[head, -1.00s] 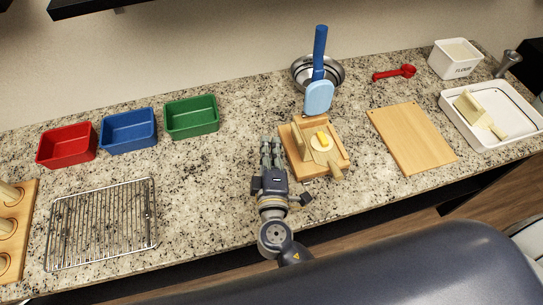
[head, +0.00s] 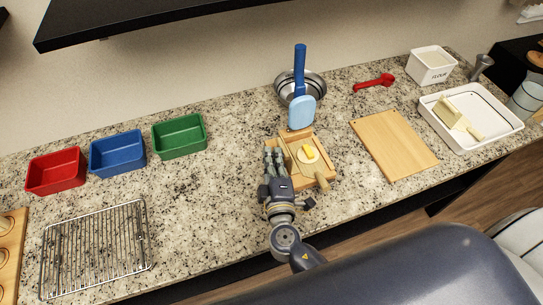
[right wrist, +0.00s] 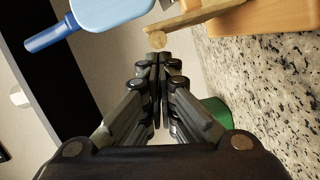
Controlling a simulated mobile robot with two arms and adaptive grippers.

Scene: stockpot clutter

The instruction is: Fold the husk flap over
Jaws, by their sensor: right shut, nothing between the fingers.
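A wooden stand (head: 328,173) is on the counter, with a pale round piece (head: 301,157) and a small yellow piece (head: 310,151) on top. A tan handle-like part (head: 322,181) points toward the front. I cannot make out a separate husk flap. My right gripper (head: 274,155) is shut and empty at the stand's left edge, hiding part of it. In the right wrist view its closed fingertips (right wrist: 155,58) point toward a wooden bar with a round end (right wrist: 157,40); I cannot tell whether they touch. My left gripper is out of view.
A blue spatula (head: 301,112) stands upright behind the stand, before a metal bowl (head: 316,84). A cutting board (head: 394,145) lies to the right, a wire rack (head: 95,250) and three coloured bins to the left.

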